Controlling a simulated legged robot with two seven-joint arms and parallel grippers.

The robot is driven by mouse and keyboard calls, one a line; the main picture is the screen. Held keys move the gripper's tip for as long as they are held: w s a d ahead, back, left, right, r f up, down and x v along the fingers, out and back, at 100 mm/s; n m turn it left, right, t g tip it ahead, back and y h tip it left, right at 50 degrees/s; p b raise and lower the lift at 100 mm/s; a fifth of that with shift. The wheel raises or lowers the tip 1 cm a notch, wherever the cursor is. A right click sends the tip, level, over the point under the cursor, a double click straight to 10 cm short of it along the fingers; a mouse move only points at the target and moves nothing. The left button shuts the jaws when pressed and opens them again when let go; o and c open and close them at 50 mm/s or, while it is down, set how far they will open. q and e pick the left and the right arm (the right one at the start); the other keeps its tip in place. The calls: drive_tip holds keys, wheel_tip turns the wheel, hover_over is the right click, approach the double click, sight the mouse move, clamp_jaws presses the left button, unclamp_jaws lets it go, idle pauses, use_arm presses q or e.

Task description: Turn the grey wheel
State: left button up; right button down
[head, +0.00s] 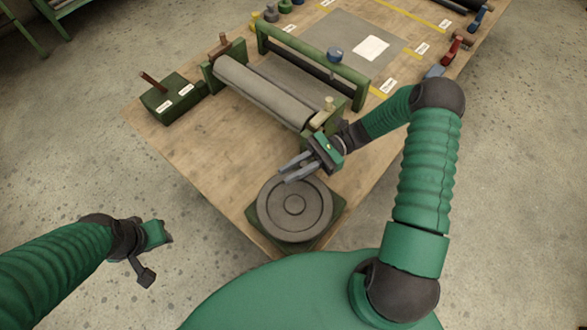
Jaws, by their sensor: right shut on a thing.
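The grey wheel (311,222) is a round disc with concentric rings. It lies flat on a green square base (334,217) at the near corner of the wooden table. My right gripper (289,172) is at the wheel's far edge, its fingers pointing left, and it is shut on the wheel there. The fingers hide the exact point of contact. My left gripper (150,272) hangs over the floor to the left of the table, away from the wheel. Its fingers are small and dark, and I cannot tell whether they are open.
A grey roller (262,92) in a green frame (318,56) stands behind the wheel. A green box with a brown lever (173,98) is at the left table edge. A grey sheet (338,33) and several small coloured handles lie farther back. Bare wood (205,150) is clear left of the wheel.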

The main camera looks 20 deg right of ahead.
drive_tip(key=shift+a, duration=0.2)
drive_tip(key=shift+d, duration=0.2)
idle(0.4)
drive_tip(key=c, duration=1.3)
unclamp_jaws()
drive_tip(key=shift+w+d+f+b, duration=0.1)
drive_tip(key=shift+w+d+b, duration=0.45)
drive_tip(key=shift+d, duration=2.25)
drive_tip(key=shift+w+d+r+b, duration=0.2)
drive_tip(key=shift+d+b, duration=0.6)
drive_tip(key=shift+d, duration=2.05)
drive_tip(key=shift+w+d+f+b, duration=0.2)
drive_tip(key=shift+w+d+b, duration=0.35)
drive_tip(key=shift+d, duration=2.25)
